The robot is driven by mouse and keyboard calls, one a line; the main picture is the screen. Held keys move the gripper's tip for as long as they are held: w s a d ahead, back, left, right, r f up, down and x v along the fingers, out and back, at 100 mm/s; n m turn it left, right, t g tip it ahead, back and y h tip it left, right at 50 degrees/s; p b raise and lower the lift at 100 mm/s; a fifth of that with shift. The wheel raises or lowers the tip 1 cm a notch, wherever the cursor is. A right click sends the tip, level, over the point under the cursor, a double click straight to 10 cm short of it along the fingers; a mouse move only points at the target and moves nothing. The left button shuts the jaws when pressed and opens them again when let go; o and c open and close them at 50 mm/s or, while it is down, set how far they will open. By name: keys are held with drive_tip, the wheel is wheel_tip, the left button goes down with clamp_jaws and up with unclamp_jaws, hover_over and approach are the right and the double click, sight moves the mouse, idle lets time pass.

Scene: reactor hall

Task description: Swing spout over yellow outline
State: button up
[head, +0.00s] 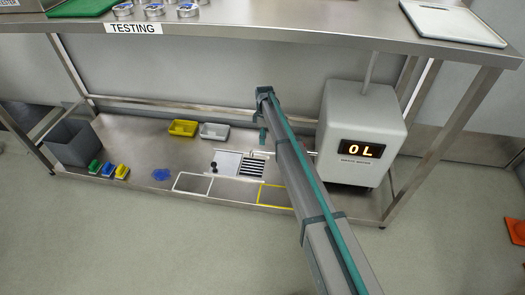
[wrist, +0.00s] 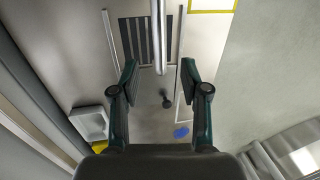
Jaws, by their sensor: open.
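The spout (wrist: 161,35) is a pale metal tube in the wrist view. It runs down from the top edge over the black striped grate (wrist: 135,40), and its end appears between my fingertips. The yellow outline (head: 262,193) lies on the lower shelf, partly hidden behind my arm in the head view. A corner of it shows at the top of the wrist view (wrist: 212,10), right of the spout. My gripper (wrist: 160,74) is open, one finger on each side of the spout's end. I cannot tell whether either touches it. In the head view my arm hides most of the spout.
The waste water unit (head: 362,125) reads 0 L at right. A black knob (head: 214,166) stands beside the grate. A white outline (head: 192,194), blue patch (head: 161,175), yellow tray (head: 183,128), grey tray (head: 214,132) and grey bin (head: 73,143) are further left. The upper tabletop (head: 260,30) overhangs the shelf.

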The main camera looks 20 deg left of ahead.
drive_tip(key=f, duration=0.2)
drive_tip(key=f+b, duration=0.1)
drive_tip(key=f, duration=0.1)
drive_tip(key=s+f+b, duration=0.1)
drive_tip(key=f, duration=0.1)
drive_tip(key=shift+s+d+f, duration=0.1)
drive_tip(key=shift+d+f, duration=0.05)
drive_tip(key=shift+f, duration=0.1)
clamp_jaws()
